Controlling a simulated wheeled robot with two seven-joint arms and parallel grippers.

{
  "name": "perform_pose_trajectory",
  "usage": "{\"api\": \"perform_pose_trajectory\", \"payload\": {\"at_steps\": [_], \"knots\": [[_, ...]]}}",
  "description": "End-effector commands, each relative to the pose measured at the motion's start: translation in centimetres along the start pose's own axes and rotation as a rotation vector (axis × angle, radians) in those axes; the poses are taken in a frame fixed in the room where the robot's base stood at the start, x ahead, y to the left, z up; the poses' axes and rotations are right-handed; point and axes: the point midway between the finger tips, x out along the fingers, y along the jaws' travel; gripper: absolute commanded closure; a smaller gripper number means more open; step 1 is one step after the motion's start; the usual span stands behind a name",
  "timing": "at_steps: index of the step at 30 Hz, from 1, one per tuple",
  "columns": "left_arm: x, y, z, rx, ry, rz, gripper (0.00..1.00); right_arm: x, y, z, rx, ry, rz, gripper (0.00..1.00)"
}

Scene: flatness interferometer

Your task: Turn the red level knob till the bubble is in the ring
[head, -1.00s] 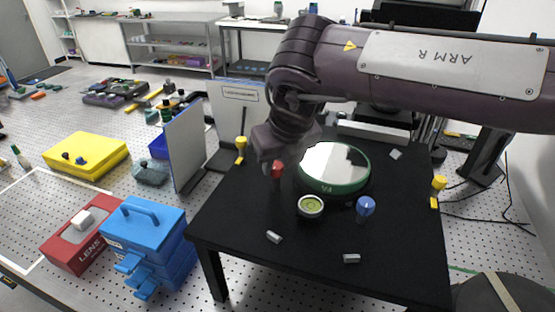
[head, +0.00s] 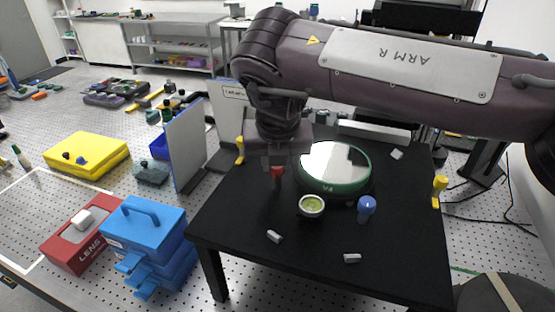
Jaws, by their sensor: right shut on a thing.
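The red level knob (head: 277,171) stands on the black table, left of the round mirror. My right gripper (head: 276,164) comes down over the knob from above and is shut on it. The bubble level (head: 311,205) is a round vial with a yellow-green face in front of the mirror. Its bubble and ring are too small to tell apart. The round mirror (head: 335,163) in its green mount sits behind the level. A blue knob (head: 366,206) stands right of the level. My left gripper is not in view.
The black table (head: 320,260) also bears small grey blocks (head: 274,236) near its front. Yellow posts (head: 240,150) stand at its left and right. Upright panels (head: 186,145) stand at the left. The table's front is mostly clear.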

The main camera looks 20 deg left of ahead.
Motion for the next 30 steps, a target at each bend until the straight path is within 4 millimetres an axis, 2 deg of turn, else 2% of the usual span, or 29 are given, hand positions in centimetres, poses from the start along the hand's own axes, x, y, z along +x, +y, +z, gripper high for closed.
{"api": "perform_pose_trajectory", "payload": {"at_steps": [9,22,23,27,30], "knots": [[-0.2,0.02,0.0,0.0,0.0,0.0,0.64,-0.05,0.09,0.07,0.093,-0.002,-0.038,0.96],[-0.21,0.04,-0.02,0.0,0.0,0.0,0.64,-0.05,0.07,0.09,0.103,-0.002,-0.041,0.96],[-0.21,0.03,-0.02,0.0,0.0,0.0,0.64,-0.05,0.08,0.09,0.103,-0.002,-0.041,0.7],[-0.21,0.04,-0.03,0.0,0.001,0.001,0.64,-0.04,0.07,0.07,0.102,-0.001,-0.041,0.52],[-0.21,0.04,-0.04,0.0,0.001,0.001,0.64,-0.03,0.07,0.06,0.102,-0.001,-0.041,0.51]]}}
